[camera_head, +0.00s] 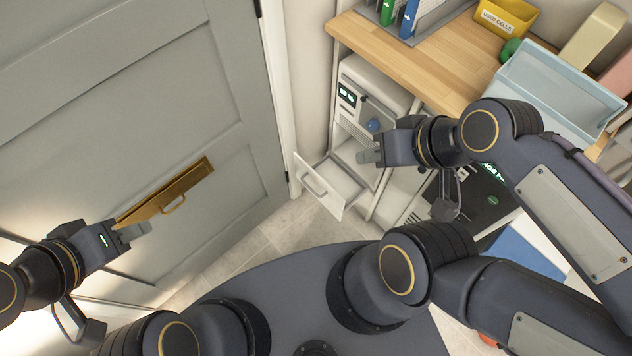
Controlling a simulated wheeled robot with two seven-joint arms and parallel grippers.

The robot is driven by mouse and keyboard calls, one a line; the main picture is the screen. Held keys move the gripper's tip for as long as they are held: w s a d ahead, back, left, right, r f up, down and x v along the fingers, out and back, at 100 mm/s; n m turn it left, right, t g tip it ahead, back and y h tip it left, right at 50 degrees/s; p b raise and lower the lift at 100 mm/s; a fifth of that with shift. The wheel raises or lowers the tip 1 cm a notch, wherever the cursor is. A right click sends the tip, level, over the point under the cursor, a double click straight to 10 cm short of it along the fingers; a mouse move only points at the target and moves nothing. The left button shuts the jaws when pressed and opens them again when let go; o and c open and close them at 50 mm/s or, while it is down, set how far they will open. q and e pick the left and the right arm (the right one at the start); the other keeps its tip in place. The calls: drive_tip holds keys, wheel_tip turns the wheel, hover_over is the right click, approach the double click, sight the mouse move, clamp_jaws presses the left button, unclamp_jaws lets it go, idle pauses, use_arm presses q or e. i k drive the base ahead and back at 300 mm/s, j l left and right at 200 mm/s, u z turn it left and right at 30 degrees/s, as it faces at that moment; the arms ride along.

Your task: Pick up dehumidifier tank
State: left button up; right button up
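The dehumidifier (385,88) is a white unit with a small lit display and a blue knob, standing under the wooden counter. Its tank (328,190) looks like a white drawer, pulled out at the bottom front, with a handle (313,183) on its front panel. My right gripper (368,157) is above and to the right of the tank's front, near its inner end; I cannot tell whether it touches. Its fingers are seen edge-on, so their opening is unclear. My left gripper (140,231) is far left, by the door, holding nothing visible.
A grey door (120,110) with a brass fitting (165,192) fills the left. The wooden counter (400,60) carries binders, a yellow box (507,17) and a light-blue bin (560,90). A dark appliance (487,205) stands right of the dehumidifier. Tiled floor (262,243) is clear.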

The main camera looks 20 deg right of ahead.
sight(571, 104)
drive_tip(key=z, duration=2.25)
